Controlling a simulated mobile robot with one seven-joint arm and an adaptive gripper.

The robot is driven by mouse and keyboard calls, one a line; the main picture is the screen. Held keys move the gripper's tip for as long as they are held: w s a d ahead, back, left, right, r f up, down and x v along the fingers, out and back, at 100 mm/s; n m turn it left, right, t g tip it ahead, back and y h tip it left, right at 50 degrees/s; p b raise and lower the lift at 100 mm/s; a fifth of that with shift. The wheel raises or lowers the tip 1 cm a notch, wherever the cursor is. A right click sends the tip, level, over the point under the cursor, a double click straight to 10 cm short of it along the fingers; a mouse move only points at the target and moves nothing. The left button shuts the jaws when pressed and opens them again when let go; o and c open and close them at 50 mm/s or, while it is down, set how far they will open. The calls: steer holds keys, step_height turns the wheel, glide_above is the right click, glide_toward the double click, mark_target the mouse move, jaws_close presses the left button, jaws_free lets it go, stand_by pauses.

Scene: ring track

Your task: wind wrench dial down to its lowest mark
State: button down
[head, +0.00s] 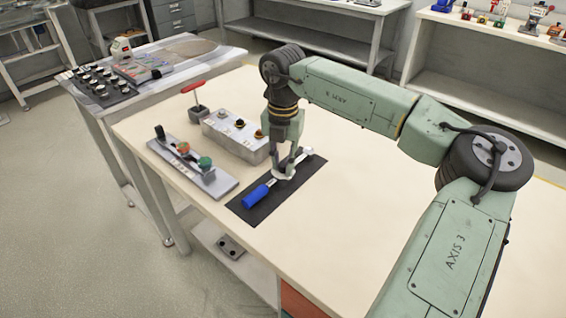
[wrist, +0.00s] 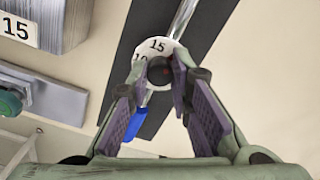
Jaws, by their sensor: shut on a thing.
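A torque wrench with a blue handle (head: 257,194) lies on a black mat (head: 243,212) on the table. Its white round dial (head: 283,173) sits partway along the shaft, under my gripper (head: 287,165). The blue handle (wrist: 137,129) shows between the fingers. The fingers hide part of the dial.
A grey box with several knobs (head: 222,134) and a plate with coloured knobs (head: 215,184) stand left of the mat. A red-handled tool (head: 197,108) stands behind them. The table right of the mat is clear.

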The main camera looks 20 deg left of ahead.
steer(key=n+b, duration=0.2)
steer(key=n, duration=0.3)
steer(key=shift+f, duration=0.1)
steer(key=n+b, duration=0.1)
steer(key=n, duration=0.4)
steer(key=shift+n, duration=0.4)
steer(key=n, duration=0.5)
steer(key=shift+b, duration=0.3)
steer(key=n, duration=0.6)
steer(key=c, duration=1.4)
jaws_free()
steer(key=shift+c, duration=0.2)
